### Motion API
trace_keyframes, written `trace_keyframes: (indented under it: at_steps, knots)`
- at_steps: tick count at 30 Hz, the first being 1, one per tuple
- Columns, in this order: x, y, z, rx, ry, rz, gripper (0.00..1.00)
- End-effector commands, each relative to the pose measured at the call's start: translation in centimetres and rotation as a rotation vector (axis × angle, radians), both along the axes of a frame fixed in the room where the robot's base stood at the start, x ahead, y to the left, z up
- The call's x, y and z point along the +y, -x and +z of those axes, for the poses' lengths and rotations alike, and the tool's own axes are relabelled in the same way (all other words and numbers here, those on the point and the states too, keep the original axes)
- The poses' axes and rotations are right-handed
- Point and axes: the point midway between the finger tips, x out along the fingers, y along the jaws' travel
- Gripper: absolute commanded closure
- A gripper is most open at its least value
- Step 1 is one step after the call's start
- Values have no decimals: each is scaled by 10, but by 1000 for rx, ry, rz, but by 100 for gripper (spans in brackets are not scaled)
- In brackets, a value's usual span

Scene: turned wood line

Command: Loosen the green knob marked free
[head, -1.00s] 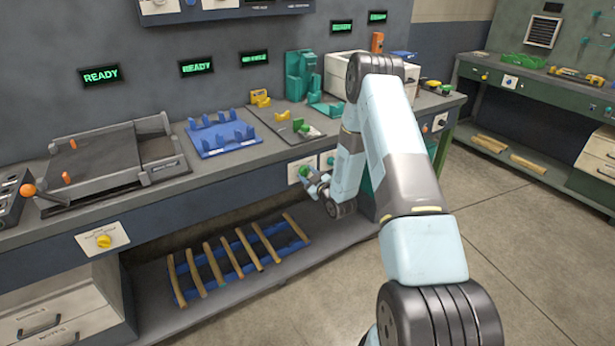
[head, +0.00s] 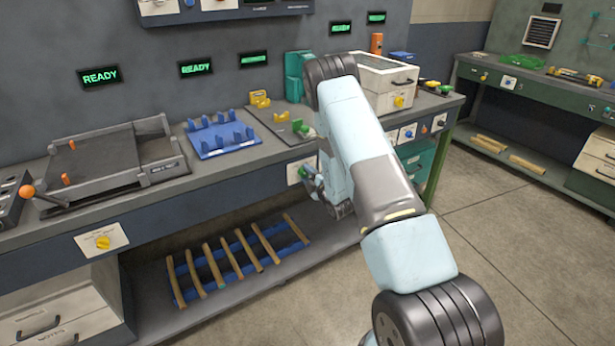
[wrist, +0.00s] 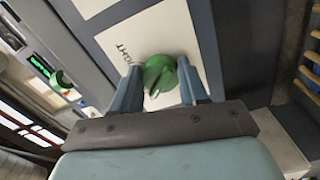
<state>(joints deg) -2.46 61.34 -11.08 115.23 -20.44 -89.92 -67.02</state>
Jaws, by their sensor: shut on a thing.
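The green knob (wrist: 160,74) sits on a white plate (wrist: 150,35) on the bench's front panel. In the wrist view it lies between the two blue fingers of my gripper (wrist: 161,91), which is shut on it. Letters on the plate beside the knob read as part of "TIGHT"; the other lettering is hidden. In the head view the green knob (head: 303,171) shows small at the plate's edge, with my gripper (head: 312,178) at it and my arm covering much around it.
On the bench top stand a grey sled (head: 115,165), a blue rack (head: 221,138) and a white drawer box (head: 388,85). Wooden sticks lie on a blue rack (head: 176,283) on the low shelf. More knobs line the front panel to the right. The floor is clear.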

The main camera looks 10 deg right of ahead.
Motion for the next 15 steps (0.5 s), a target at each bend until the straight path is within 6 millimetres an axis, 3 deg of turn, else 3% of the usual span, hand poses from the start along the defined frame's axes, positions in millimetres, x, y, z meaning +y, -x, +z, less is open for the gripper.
trace_keyframes:
  at_steps: [15]
  knots:
    - [5,2,-4,-29,116,9,87]
